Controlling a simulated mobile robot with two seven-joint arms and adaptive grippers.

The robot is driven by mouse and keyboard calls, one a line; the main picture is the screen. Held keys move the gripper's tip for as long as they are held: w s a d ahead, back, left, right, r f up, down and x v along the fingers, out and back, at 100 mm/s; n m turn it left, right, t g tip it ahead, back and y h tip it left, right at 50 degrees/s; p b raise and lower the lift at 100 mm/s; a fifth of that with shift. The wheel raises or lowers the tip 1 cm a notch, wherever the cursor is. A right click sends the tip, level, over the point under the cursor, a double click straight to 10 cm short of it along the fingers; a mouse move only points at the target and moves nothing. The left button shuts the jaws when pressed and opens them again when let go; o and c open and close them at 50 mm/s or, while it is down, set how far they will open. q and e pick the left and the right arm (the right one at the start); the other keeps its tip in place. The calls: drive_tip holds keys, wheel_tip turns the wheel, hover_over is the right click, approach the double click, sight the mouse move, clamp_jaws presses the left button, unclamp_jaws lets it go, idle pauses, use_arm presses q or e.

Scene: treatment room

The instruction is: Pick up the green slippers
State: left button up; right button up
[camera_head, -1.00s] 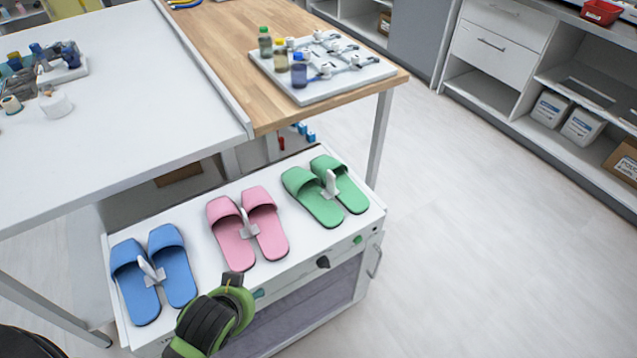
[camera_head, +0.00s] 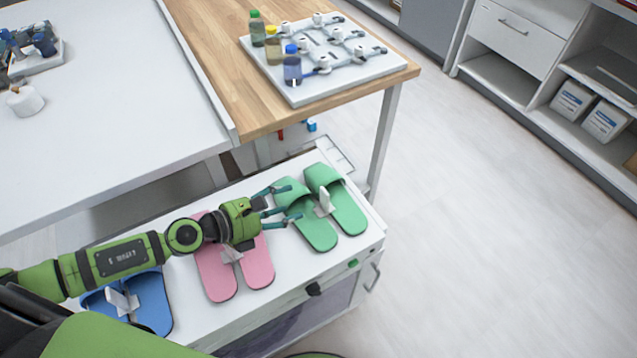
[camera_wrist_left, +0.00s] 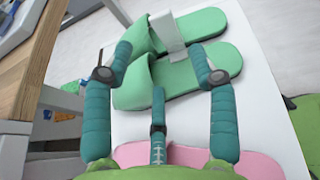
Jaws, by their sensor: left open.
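The green slippers (camera_head: 315,228) lie side by side on the white cabinet top (camera_head: 288,262), with a small white clip (camera_head: 323,203) standing between them. In the left wrist view the green slippers (camera_wrist_left: 190,68) lie ahead of the fingers, with the white clip (camera_wrist_left: 168,36) upright between them. My left gripper (camera_head: 284,204) is open and empty, at the left side of the green slippers, its fingers spread close to the nearer slipper. In the left wrist view the left gripper (camera_wrist_left: 161,75) has its fingertips over that slipper; contact cannot be told. My right gripper is not in view.
Pink slippers (camera_head: 257,273) lie under my left wrist and blue slippers (camera_head: 152,302) under the forearm. A wooden table (camera_head: 262,112) with bottles and a white tray (camera_head: 365,73) stands behind. Open floor (camera_head: 470,240) lies to the right.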

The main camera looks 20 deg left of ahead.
sight(321, 196)
use_arm(q)
drive_tip(key=shift+m, duration=0.5)
drive_tip(key=x, duration=0.2)
drive_tip(key=p+x, duration=0.1)
drive_tip(key=x, duration=0.2)
drive_tip(key=shift+s+d+f, duration=0.1)
drive_tip(key=shift+d+f, duration=0.05)
drive_tip(key=shift+f, duration=0.2)
drive_tip(key=shift+x, duration=3.15)
drive_tip(key=c, duration=1.1)
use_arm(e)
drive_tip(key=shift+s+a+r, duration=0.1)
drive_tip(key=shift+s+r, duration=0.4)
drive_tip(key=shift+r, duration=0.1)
